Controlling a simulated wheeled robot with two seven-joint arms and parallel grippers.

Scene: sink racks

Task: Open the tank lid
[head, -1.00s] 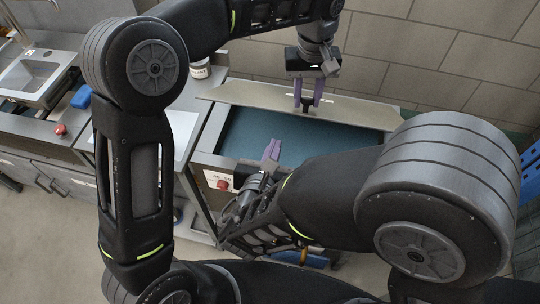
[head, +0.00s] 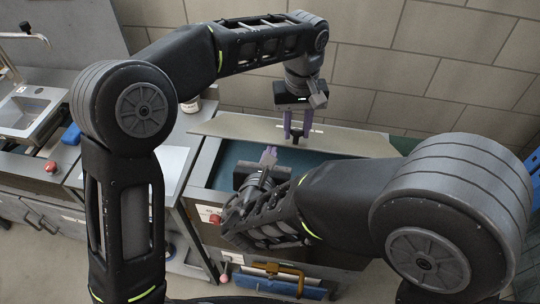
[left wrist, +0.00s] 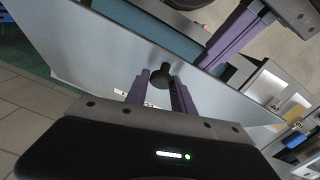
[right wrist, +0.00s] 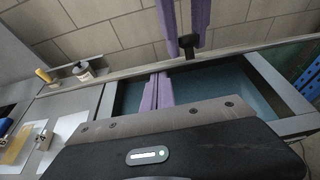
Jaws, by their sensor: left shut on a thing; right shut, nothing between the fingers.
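The tank lid (head: 345,138) is a thin pale panel at the back of the tank (head: 198,178), raised and tilted, with the blue-green tank inside showing in front of it. My left gripper (head: 297,131) comes down from above and is shut on the lid's dark handle. In the left wrist view its fingers (left wrist: 160,88) are around the round handle knob (left wrist: 160,76), against the grey lid panel (left wrist: 70,45). My right gripper (head: 268,156) is shut and empty over the tank opening, in front of the lid. The right wrist view shows its fingers (right wrist: 156,92) together, apart from the handle (right wrist: 188,45).
A block wall (head: 400,60) stands close behind the tank. To the left are a counter with a sink (head: 25,108), a jar (head: 190,104) and a red button (head: 51,166). Another red button is on the tank front. A blue rack (right wrist: 308,80) stands at the right.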

